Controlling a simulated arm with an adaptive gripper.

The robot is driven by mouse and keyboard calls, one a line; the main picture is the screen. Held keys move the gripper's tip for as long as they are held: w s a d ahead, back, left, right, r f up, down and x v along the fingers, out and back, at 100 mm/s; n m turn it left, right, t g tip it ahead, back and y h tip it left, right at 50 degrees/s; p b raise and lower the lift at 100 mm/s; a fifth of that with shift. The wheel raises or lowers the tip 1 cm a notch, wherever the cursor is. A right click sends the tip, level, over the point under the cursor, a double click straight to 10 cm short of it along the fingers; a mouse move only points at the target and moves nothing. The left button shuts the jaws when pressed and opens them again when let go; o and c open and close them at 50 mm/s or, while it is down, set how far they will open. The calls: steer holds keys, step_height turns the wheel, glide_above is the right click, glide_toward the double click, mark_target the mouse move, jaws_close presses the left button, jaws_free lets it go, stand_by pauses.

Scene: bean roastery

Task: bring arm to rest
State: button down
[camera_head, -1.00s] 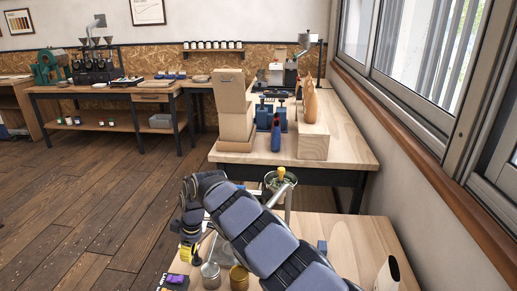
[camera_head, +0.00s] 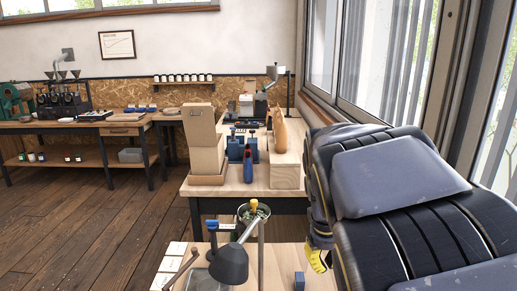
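My arm, dark with blue-grey pads, fills the lower right of the head view, in front of the window wall. It is bent, and its far end points down at the right of the near table (camera_head: 270,268).
On the near table are a grey lamp (camera_head: 230,264), pale cards (camera_head: 173,263) and a small blue block (camera_head: 299,281). A pot with green contents (camera_head: 246,212) stands behind. Windows line the right.

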steer(key=s+a+f+m+g, duration=0.1)
steer(key=s+f+g, duration=0.1)
steer(key=s, duration=1.1)
steer(key=s+f+m+g+y, duration=0.1)
steer(key=s+m, duration=0.1)
steer(key=s, duration=1.2)
steer(key=shift+a+f+g+y, duration=0.3)
steer(key=shift+a+f+g, duration=0.05)
steer(key=shift+f+g, duration=0.05)
